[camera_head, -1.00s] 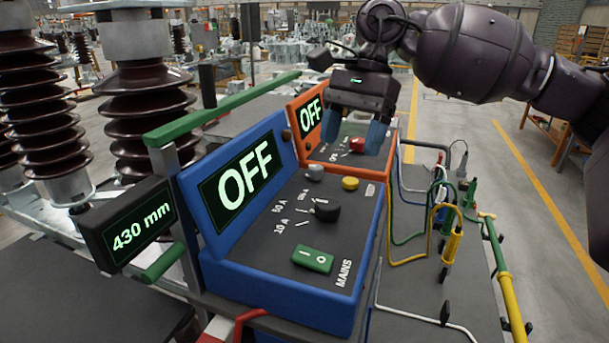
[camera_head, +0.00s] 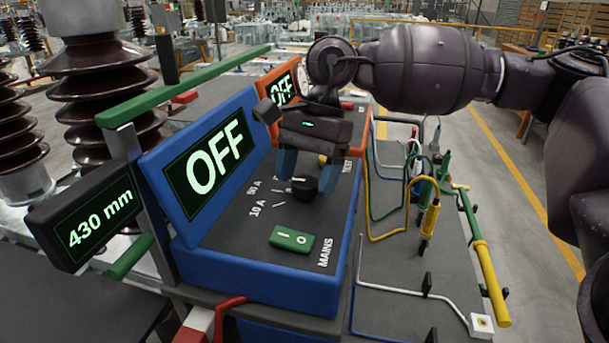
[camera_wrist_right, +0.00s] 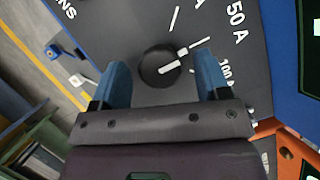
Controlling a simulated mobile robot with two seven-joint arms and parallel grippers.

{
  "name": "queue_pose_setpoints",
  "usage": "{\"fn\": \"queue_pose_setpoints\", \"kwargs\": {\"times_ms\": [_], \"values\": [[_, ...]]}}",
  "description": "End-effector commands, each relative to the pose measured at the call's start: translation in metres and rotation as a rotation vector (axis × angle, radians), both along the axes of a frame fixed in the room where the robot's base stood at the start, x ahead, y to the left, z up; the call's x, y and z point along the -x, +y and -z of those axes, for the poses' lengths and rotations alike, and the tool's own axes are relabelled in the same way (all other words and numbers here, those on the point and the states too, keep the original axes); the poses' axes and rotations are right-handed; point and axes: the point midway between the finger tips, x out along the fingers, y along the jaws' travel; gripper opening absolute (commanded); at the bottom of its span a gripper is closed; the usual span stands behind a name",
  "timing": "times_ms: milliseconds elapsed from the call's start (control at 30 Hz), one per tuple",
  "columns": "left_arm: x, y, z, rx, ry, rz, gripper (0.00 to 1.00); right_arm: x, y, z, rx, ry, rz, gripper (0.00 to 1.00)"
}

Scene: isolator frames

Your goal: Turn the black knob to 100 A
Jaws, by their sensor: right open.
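The black knob (camera_head: 305,187) sits on the dark sloping top of the blue MAINS box (camera_head: 262,290); it also shows in the right wrist view (camera_wrist_right: 158,66). Its white pointer line appears to line up with the middle tick, towards the 50 A label (camera_wrist_right: 237,22). The 100 A label (camera_wrist_right: 227,73) lies beside the right finger in the wrist view, partly hidden. My right gripper (camera_head: 307,172) is open above the knob. In the wrist view its blue fingers (camera_wrist_right: 163,82) are on either side of the knob with gaps. My left gripper is not in view.
A green rocker switch (camera_head: 291,239) lies in front of the knob. A yellow button (camera_head: 322,160) is behind it, partly hidden. The OFF screen (camera_head: 210,168) rises at the left. An orange box (camera_head: 275,75) stands behind, and cables (camera_head: 385,235) hang at the right.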

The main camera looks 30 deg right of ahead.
Motion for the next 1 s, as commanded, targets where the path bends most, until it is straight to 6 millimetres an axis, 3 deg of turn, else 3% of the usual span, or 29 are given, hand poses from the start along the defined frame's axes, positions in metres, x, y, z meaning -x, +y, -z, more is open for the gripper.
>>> {"fn": "queue_pose_setpoints", "kwargs": {"times_ms": [333,667,1000], "values": [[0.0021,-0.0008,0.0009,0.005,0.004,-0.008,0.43,0.0008,0.0013,0.0024,0.000,0.000,-0.001,0.69],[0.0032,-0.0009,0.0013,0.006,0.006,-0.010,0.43,0.0006,0.0013,0.0023,0.000,0.000,-0.001,0.20],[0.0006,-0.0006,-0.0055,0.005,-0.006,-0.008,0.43,0.0014,0.0010,0.0004,-0.001,-0.002,0.057,0.20]]}}
